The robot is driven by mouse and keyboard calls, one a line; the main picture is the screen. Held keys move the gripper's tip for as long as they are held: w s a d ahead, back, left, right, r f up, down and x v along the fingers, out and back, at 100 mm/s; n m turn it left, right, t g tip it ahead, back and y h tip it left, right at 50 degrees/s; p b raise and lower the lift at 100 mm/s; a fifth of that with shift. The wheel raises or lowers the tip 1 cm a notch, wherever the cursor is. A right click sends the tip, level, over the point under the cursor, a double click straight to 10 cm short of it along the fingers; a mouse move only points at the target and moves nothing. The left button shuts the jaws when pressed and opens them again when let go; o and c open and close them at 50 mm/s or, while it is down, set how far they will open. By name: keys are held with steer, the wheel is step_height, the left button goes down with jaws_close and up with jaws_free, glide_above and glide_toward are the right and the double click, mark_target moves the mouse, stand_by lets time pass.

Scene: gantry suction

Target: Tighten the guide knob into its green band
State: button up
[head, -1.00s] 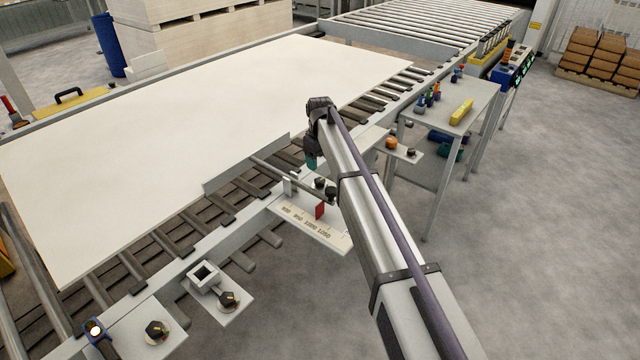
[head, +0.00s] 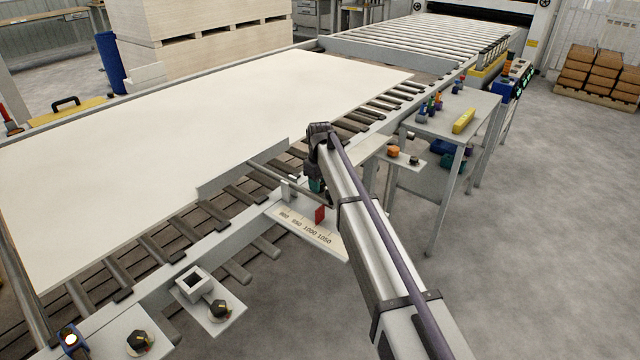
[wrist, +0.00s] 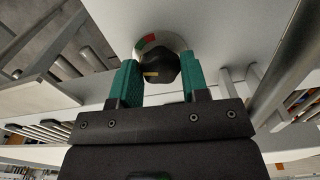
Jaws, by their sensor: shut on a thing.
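The guide knob (wrist: 158,68) is black with a yellow mark, which lies on its lower left side in the wrist view. My gripper (wrist: 160,82) has its green-padded fingers on both sides of the knob, shut on it. A pale round dial (wrist: 172,42) with a red patch shows behind the knob. In the head view, my gripper (head: 316,186) is down beside the guide rod, and my arm hides the knob.
A scale plate (head: 300,228) with a red pointer (head: 320,214) lies just below my gripper. A large white board (head: 180,150) covers the rollers at left. Another black knob (head: 220,309) sits on a front bracket. A side table (head: 440,118) with small items stands at right.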

steer(key=shift+c, duration=1.3)
steer(key=m, duration=0.5)
steer(key=o, duration=0.9)
step_height(320, 180, up, 11)
steer(key=p, duration=1.1)
steer(key=shift+f, duration=0.1)
